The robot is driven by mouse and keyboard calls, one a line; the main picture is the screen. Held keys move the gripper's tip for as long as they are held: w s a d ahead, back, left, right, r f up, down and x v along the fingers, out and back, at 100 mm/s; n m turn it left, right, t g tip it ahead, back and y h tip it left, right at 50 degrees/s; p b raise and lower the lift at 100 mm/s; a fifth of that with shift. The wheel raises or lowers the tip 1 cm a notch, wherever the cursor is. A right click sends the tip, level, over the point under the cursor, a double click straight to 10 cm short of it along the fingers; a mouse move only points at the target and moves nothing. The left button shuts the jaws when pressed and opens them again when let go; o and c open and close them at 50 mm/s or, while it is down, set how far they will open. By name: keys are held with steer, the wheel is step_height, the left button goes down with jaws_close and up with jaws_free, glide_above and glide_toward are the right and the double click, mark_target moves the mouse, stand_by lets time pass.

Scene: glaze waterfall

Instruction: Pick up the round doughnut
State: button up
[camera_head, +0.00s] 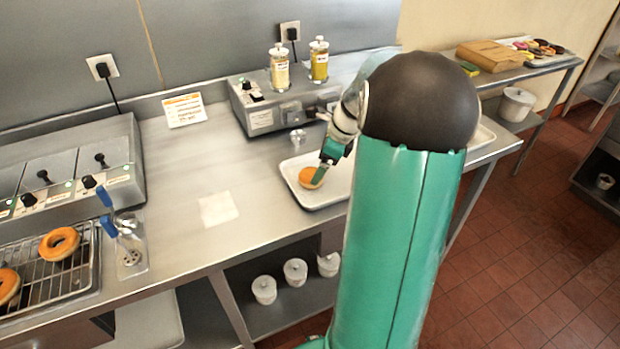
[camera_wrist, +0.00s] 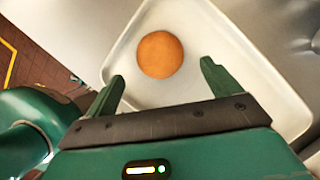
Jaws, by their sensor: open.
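The round doughnut (camera_wrist: 160,55) is a plain golden-brown disc with no hole showing. It lies on a white tray (camera_wrist: 240,75) in the wrist view, just beyond my fingertips. In the head view the doughnut (camera_head: 306,179) sits near the left end of the tray (camera_head: 312,201), partly covered by my gripper. My gripper (camera_wrist: 160,80) is open, its two green fingers spread wider than the doughnut, with nothing between them. In the head view my gripper (camera_head: 324,166) is over the doughnut's right side; whether a finger touches it cannot be told.
Ring doughnuts (camera_head: 59,243) lie on a wire rack (camera_head: 62,277) at the left. A machine with two jars (camera_head: 279,66) stands behind the tray, a small metal cup (camera_head: 298,138) between. Decorated doughnuts (camera_head: 540,46) and a wooden box (camera_head: 490,55) are at the back right. The counter left of the tray is mostly clear.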

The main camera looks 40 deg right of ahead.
mark_target(305, 176)
steer(key=x, duration=0.4)
steer(key=shift+w+a+f, duration=0.1)
steer(key=shift+w+f, duration=0.15)
steer(key=shift+f, duration=0.1)
steer(key=c, duration=1.1)
steer(key=shift+r, duration=0.1)
